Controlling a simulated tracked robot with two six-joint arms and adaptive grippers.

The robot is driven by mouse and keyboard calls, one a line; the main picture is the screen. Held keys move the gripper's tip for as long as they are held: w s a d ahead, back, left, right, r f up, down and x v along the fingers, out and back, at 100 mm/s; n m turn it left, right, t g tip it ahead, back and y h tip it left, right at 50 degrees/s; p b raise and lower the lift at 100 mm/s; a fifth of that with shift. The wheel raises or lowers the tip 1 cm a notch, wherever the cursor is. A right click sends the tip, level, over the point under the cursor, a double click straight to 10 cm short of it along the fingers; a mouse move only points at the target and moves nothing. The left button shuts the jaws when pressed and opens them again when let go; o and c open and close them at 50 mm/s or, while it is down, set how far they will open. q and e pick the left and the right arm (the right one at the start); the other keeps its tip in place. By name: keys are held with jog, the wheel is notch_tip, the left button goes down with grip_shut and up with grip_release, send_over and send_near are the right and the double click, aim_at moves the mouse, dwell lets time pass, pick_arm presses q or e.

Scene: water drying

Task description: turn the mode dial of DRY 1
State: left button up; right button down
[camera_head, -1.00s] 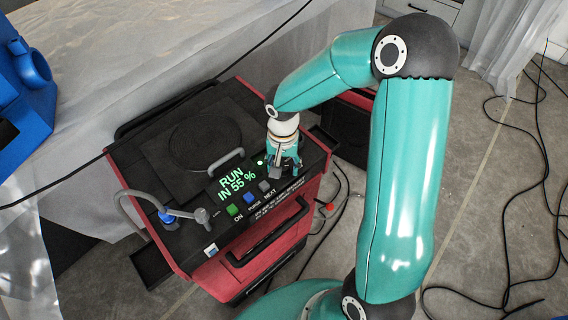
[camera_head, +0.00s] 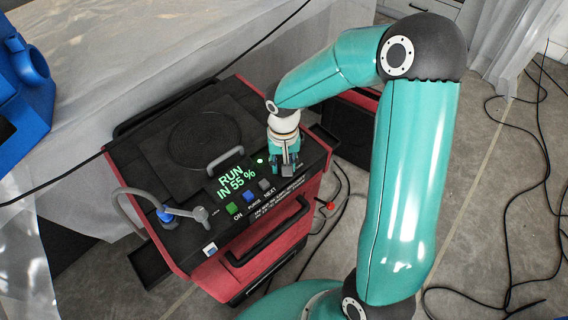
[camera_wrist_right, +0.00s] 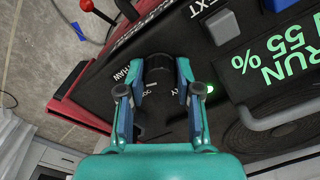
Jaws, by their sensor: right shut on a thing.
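The red and black drying machine (camera_head: 188,258) stands on the floor in the head view. Its green display (camera_head: 232,180) reads "RUN IN 55 %". My right gripper (camera_head: 286,167) is down at the right end of the top panel. In the right wrist view, the fingers of my right gripper (camera_wrist_right: 159,78) are closed on the sides of a round black dial (camera_wrist_right: 158,62). The fingers hide part of the dial and its labels, so I cannot read its setting. My left gripper is out of view.
Green (camera_head: 234,209), blue (camera_head: 249,197) and grey (camera_head: 265,185) buttons sit left of my right gripper. A grey hose (camera_head: 130,190) arches at the panel's left. A red-knobbed lever (camera_wrist_right: 87,6) shows in the wrist view. Black cables (camera_head: 506,190) lie on the floor at right.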

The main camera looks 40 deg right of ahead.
jog(key=n+b, duration=0.1)
jog(key=n, duration=0.3)
jog(key=shift+n, duration=0.3)
jog(key=n, duration=0.5)
jog(key=shift+d, duration=0.1)
jog(key=n, duration=0.5)
jog(key=shift+w+r+n, duration=0.1)
jog(key=shift+n, duration=0.3)
jog(key=n+p, duration=0.1)
jog(key=n, duration=0.4)
jog(key=shift+d, duration=0.1)
jog(key=shift+n, duration=0.3)
jog(key=c, duration=0.8)
grip_release()
